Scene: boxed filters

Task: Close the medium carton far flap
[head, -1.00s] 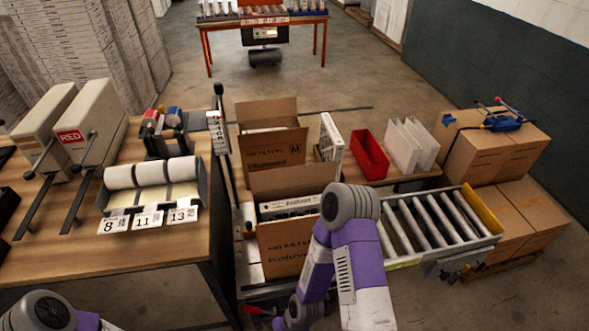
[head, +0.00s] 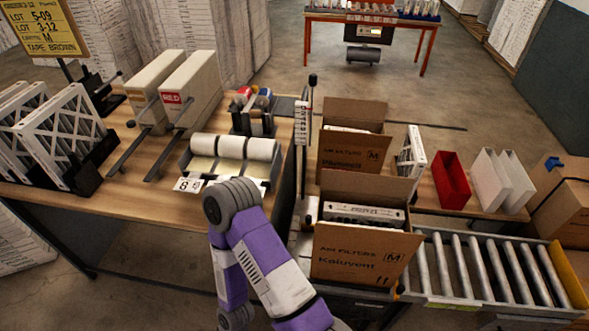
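Two open brown cartons bear an M mark in the head view. The nearer carton (head: 362,255), lettered Air Filters Kaluvent, holds boxed filters (head: 365,213). Its far flap (head: 368,186) stands up behind the opening. The farther carton (head: 348,150) stands behind it, also with a raised far flap (head: 354,114). One purple and white arm of mine, apparently the right, reaches up in front of the bench, left of the nearer carton. Neither gripper is in the picture.
A roller conveyor (head: 490,270) lies right of the nearer carton. The bench at left holds label rolls (head: 232,147) and framed filters (head: 62,135). A thin post (head: 307,130) rises left of the cartons.

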